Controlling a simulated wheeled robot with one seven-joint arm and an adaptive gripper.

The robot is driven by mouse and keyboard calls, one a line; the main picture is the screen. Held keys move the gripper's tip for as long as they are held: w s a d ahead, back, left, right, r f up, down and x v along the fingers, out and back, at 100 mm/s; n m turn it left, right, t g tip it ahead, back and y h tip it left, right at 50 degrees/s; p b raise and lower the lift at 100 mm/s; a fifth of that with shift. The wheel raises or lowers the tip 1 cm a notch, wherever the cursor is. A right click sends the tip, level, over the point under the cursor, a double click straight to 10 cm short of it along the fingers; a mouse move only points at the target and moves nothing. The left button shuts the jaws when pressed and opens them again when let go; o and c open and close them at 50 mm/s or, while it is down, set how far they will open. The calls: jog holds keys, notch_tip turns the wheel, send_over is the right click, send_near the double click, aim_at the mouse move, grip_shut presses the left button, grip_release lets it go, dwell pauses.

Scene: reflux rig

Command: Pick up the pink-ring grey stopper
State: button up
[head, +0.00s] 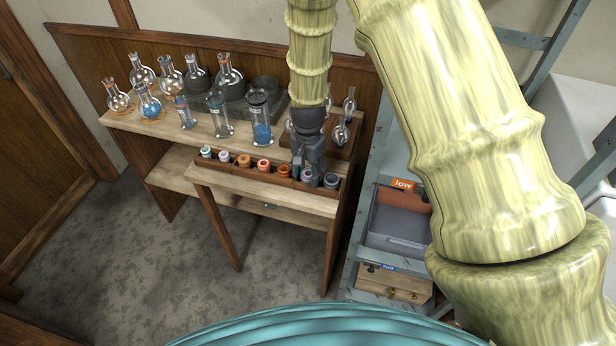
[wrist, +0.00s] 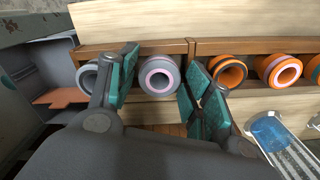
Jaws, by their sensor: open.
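The pink-ring grey stopper (wrist: 159,76) sits in the wooden rack (wrist: 150,46) in the wrist view, its pink-lilac ring and open end facing the camera. My gripper (wrist: 162,80) is open, with one teal-padded finger on each side of this stopper. The fingers look apart from it, though their depth relative to it is hard to tell. In the head view my gripper (head: 308,172) points down at the right part of the rack, and the stopper (head: 307,175) shows partly between the fingers.
A plain grey stopper (wrist: 87,76) is beside the left finger; an orange stopper (wrist: 229,72) is beside the right one. Another pinkish stopper (head: 223,157) sits near the rack's left end. Glass flasks (head: 228,78) and jars stand behind on the wooden bench (head: 185,160).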

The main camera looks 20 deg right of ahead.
jog(key=c, duration=0.6)
jog(key=shift+r, duration=0.1)
jog(key=shift+r+p, duration=0.45)
jog(key=shift+p, duration=0.05)
notch_tip(320, 180, up, 3)
jog(key=shift+p, duration=1.25)
jog(key=s+a+p, duration=0.1)
jog(key=s+a, duration=0.2)
jog(key=a, duration=0.1)
jog(key=s+a+p, duration=0.1)
jog(key=s+a, duration=0.3)
jog(key=s+a+r+p, duration=0.1)
jog(key=s+a+p, duration=0.1)
jog(key=s+a, duration=0.1)
jog(key=shift+s+a, duration=0.25)
jog(key=shift+a, duration=0.3)
